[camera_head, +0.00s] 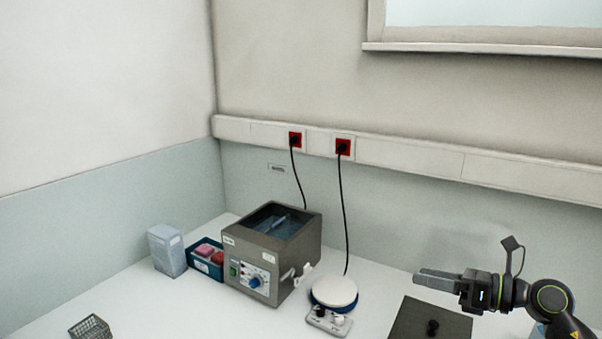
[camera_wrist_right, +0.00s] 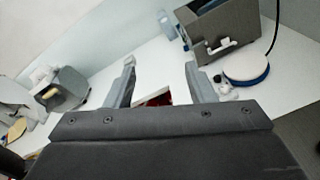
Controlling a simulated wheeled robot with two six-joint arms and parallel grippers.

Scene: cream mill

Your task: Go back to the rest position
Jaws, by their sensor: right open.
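My right gripper (camera_head: 420,279) reaches in from the right edge of the head view, its fingers pointing left, above the white bench near a dark flat lid or plate (camera_head: 418,322). In the right wrist view its two fingers (camera_wrist_right: 160,76) stand apart with nothing held between them. A small red patch (camera_wrist_right: 155,100) shows beyond and below the fingers, partly hidden by the gripper body. My left gripper is not in view.
A grey bath-like machine (camera_head: 262,287) stands on the bench with a round white plate device (camera_head: 334,291) beside it. A blue tray (camera_head: 204,270) with red items, a pale blue box (camera_head: 163,246) and a wire basket (camera_head: 90,328) are left. Cords run to red sockets (camera_head: 343,147).

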